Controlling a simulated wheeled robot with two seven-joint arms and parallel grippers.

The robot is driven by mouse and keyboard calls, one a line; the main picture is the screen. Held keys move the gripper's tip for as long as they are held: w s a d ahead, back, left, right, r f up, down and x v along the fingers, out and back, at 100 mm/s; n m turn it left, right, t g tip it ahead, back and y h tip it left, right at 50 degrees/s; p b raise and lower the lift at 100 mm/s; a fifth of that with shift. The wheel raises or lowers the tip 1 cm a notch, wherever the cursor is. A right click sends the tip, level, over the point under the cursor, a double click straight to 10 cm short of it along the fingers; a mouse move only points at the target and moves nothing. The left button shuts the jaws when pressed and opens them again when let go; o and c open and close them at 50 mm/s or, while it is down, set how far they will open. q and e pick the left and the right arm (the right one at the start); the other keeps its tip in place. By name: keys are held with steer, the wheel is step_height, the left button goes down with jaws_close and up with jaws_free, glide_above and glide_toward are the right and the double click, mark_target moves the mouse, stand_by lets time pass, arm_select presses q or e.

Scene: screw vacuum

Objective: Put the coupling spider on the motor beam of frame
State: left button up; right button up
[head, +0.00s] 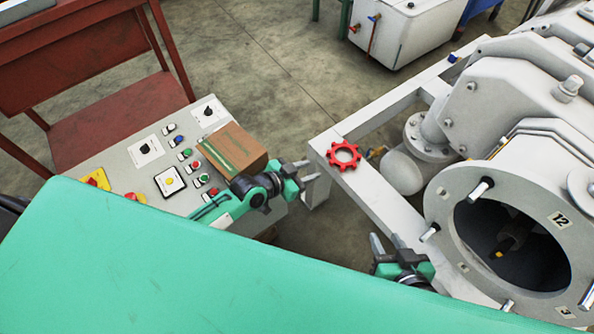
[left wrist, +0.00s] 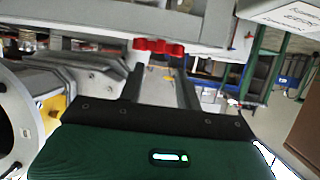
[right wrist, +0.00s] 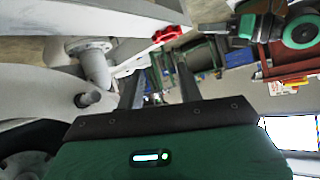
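The coupling spider, a red toothed ring (head: 343,165), lies flat on the near left corner of the white frame (head: 375,195). It also shows in the left wrist view (left wrist: 160,47), just past my fingertips, and in the right wrist view (right wrist: 168,34). My left gripper (head: 306,171) is a short way left of the spider, its fingers pointing toward it, apart and empty. My right gripper (head: 387,240) is nearer to me, by the beam below the spider. Its fingers are also apart and empty. I see no gripper touching the spider.
A control panel (head: 142,190) with buttons and a cardboard box (head: 233,150) stand left of my left gripper. A large grey machine (head: 440,200) with a round opening fills the right. A green surface (head: 150,270) covers the foreground. The floor behind the frame corner is open.

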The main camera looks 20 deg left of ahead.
arm_select(q)
steer(key=s+r+n+y, duration=0.2)
steer(key=s+r, duration=0.2)
steer(key=s, duration=0.5)
steer(key=s+a+r+n+g+y, duration=0.1)
steer(key=s+r+n+y, duration=0.1)
steer(key=s+r, duration=0.3)
steer(key=s, duration=0.3)
steer(key=shift+s+n, duration=0.35)
steer(key=shift+n, duration=0.05)
arm_select(e)
steer(key=shift+s+d+f+g+h, duration=0.15)
steer(key=shift+d+g+h, duration=0.15)
steer(key=shift+d+g, duration=0.3)
